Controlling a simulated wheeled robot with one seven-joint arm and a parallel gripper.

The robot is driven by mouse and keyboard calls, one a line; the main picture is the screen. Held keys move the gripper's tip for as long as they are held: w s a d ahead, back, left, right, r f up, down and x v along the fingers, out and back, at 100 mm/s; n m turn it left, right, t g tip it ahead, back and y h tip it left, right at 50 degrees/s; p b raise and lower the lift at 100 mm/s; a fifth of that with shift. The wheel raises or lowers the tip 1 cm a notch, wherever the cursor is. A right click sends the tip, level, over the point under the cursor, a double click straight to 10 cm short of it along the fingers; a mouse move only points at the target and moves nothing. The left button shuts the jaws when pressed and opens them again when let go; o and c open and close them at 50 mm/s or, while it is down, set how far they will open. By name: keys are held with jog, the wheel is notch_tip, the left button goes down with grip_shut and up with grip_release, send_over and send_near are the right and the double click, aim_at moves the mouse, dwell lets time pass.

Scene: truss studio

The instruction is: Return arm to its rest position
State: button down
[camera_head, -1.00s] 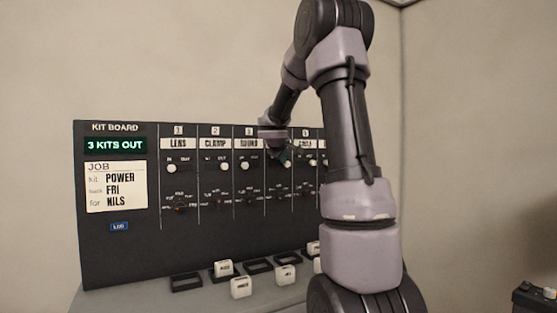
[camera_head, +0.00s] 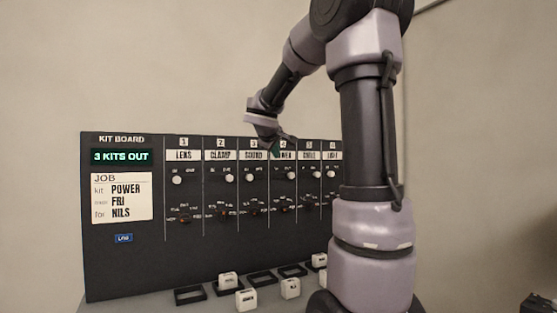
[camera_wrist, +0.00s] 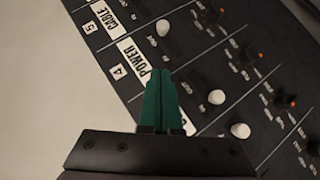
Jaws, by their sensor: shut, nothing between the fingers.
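My gripper (camera_head: 275,149) is in front of the top edge of the kit board, near the SOUND and POWER labels. In the wrist view its green fingers (camera_wrist: 161,101) are together with nothing between them. The dark kit board (camera_head: 120,268) stands upright with a lit display reading "3 KITS OUT" and a job card (camera_head: 121,198) reading POWER, FRI, NILS. Its numbered columns each have a white knob and a lower dial. My arm hides the board's right end.
White labelled blocks (camera_head: 246,299) and black square frames (camera_head: 189,296) lie on the grey ledge below the board. A dark object (camera_head: 540,305) is at the lower right.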

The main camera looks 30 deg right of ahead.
jog(key=shift+s+a+r, duration=0.2)
jog(key=shift+s+a, duration=0.05)
jog(key=shift+s, duration=0.05)
jog(key=shift+s, duration=0.1)
jog(key=s+a+f+m+g+y, duration=0.1)
jog(key=s+a+f+m+y, duration=0.2)
jog(key=s, duration=0.6)
jog(key=s+a+f+m+g+y, duration=0.1)
jog(key=s+a+f+m+y, duration=0.2)
jog(key=s+a+f, duration=0.2)
jog(key=s+a+f+m+g+y, duration=0.1)
jog(key=s+a+f+m+y, duration=0.2)
jog(key=s+a, duration=0.5)
jog(key=s, duration=0.7)
jog(key=shift+s+a+f+y, duration=0.2)
jog(key=shift+f+y, duration=0.2)
jog(key=c, duration=1.5)
grip_release()
jog(key=shift+c, duration=0.2)
